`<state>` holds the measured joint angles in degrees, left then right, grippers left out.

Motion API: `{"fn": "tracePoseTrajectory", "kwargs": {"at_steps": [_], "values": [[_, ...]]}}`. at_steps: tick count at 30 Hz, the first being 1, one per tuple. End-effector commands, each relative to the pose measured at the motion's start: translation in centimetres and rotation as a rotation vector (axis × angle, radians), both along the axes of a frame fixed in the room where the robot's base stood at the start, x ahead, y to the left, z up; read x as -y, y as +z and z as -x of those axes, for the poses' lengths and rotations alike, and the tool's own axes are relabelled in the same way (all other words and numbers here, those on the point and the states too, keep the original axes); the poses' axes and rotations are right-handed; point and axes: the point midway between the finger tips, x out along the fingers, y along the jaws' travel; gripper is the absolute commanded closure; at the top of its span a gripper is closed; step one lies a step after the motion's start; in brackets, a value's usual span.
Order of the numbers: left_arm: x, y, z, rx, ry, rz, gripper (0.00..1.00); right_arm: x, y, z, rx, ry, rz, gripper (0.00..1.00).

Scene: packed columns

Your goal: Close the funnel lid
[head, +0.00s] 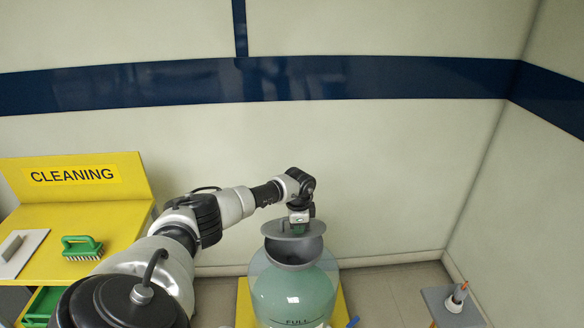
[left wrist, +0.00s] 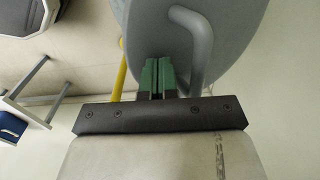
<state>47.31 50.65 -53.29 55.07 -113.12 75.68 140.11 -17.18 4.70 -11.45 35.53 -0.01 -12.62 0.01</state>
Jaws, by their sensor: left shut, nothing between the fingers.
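The grey round funnel lid (head: 276,231) is in the head view, at the top of the grey funnel (head: 294,262). A dark gap shows between the lid and the funnel's near rim, so the lid is not flush with it. The funnel stands on a pale green vessel (head: 290,290) marked FULL. In the left wrist view the lid (left wrist: 155,30) fills the top, with its curved grey handle (left wrist: 196,45). My left gripper (left wrist: 158,68) is shut and empty. Its green fingers are beside the handle, in front of the lid; contact is unclear. My right gripper is out of view.
A yellow cleaning table (head: 110,215) with a green brush (head: 82,246) stands at the left. A small grey stand (head: 440,302) holding a small upright object (head: 457,297) is at the lower right. A wall is close behind the vessel.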

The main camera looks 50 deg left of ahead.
Motion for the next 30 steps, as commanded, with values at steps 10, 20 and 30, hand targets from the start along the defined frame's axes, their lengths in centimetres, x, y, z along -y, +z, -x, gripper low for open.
{"fn": "tracePoseTrajectory", "kwargs": {"at_steps": [10,20,30], "values": [[0.2,-0.6,0.2,-0.001,0.0,0.0,1.0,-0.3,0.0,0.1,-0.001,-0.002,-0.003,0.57],[0.3,-1.2,0.3,-0.001,0.0,0.0,1.0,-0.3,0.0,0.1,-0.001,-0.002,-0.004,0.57],[0.5,-1.7,0.3,-0.001,-0.001,0.001,1.0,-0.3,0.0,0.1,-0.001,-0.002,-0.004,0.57]]}}
